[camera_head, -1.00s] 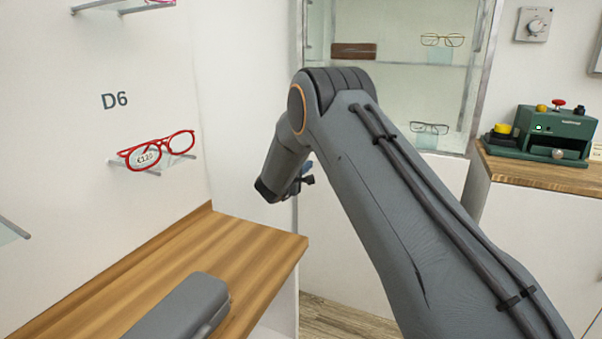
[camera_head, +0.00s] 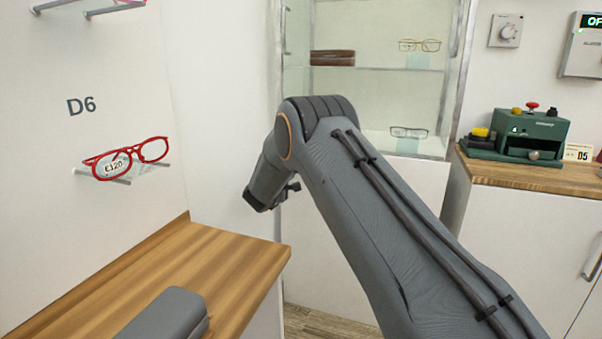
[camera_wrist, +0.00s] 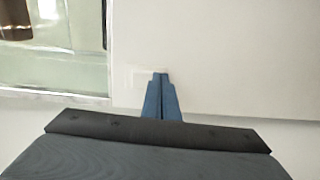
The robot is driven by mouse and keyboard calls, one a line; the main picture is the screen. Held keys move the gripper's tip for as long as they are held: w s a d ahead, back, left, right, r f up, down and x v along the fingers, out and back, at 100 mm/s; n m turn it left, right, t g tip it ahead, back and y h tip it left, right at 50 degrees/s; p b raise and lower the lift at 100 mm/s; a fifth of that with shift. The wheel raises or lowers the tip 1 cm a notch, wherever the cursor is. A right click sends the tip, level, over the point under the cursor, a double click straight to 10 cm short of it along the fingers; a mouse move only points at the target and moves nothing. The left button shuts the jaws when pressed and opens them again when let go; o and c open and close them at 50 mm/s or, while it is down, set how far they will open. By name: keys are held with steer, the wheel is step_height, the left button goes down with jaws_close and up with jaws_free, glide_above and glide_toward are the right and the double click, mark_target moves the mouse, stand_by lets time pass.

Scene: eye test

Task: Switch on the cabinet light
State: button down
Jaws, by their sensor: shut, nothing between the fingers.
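The glass display cabinet (camera_head: 372,95) stands against the back wall, with eyeglasses and a brown case (camera_head: 331,58) on its shelves. Its inside looks pale, and I cannot tell whether its light is lit. A square plate with a round knob (camera_head: 506,31) is on the wall right of the cabinet; I see no label linking it to the cabinet. In the wrist view my gripper (camera_wrist: 161,76) has its blue fingers shut and empty. Its tips appear in front of a white panel, by a faint pale rectangle (camera_wrist: 139,70); contact is unclear. My arm hides the fingers in the head view.
A wooden counter (camera_head: 225,255) with a grey case (camera_head: 168,318) is at front left. Red glasses (camera_head: 125,158) hang on the left wall. A green device (camera_head: 530,135) stands on a wood-topped cabinet (camera_head: 540,178) at right. A wall box (camera_head: 588,52) is at upper right.

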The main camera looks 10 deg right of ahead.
steer(key=p+v, duration=0.1)
steer(key=v, duration=0.7)
steer(key=shift+p, duration=0.3)
steer(key=shift+w, duration=0.1)
